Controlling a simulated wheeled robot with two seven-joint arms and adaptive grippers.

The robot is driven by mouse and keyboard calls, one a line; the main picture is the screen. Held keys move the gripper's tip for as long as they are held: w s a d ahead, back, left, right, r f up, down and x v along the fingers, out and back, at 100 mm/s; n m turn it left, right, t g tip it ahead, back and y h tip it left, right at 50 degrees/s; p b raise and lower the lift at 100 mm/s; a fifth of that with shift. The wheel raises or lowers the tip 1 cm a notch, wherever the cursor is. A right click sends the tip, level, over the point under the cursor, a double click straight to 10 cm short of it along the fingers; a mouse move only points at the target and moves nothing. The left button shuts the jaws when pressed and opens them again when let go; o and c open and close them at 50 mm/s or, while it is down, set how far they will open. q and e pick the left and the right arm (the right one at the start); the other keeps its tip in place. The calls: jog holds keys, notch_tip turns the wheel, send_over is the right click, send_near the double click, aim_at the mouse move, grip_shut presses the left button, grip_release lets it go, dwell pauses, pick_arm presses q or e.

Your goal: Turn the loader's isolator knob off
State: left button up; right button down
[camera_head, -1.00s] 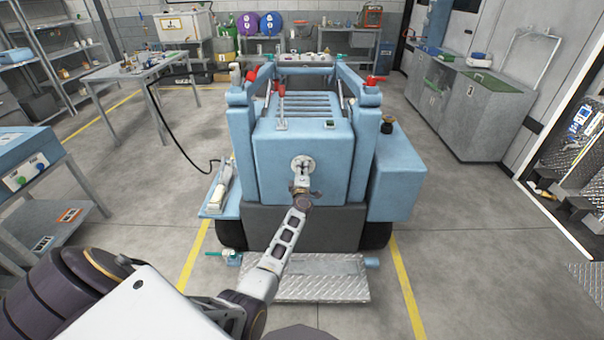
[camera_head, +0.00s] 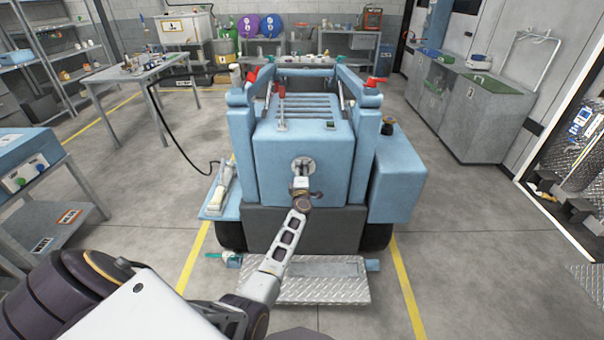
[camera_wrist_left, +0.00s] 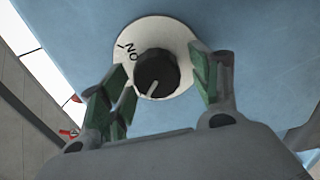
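The loader (camera_head: 290,190) is a light blue machine in the middle of the head view. Its isolator knob (camera_wrist_left: 157,70) is round and black on a white disc (camera_wrist_left: 179,32) marked ON; its white pointer line points down and left in the wrist view, away from the ON mark. The disc also shows on the loader's near face in the head view (camera_head: 303,161). My left gripper (camera_head: 301,182) is at this face, and its green-padded fingers (camera_wrist_left: 161,80) stand apart on either side of the knob. I cannot tell whether either finger touches it. My right gripper is not in view.
A ribbed metal step (camera_head: 320,290) lies at the loader's foot. A blue side box (camera_head: 398,185) juts out on the right. A workbench (camera_head: 150,68) stands back left and grey cabinets (camera_head: 480,110) back right. The floor to either side is open.

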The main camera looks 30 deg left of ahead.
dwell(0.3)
pick_arm(q)
jog(key=shift+s+d, duration=0.1)
jog(key=shift+s, duration=0.05)
jog(key=v, duration=0.7)
dwell(0.4)
dwell(0.5)
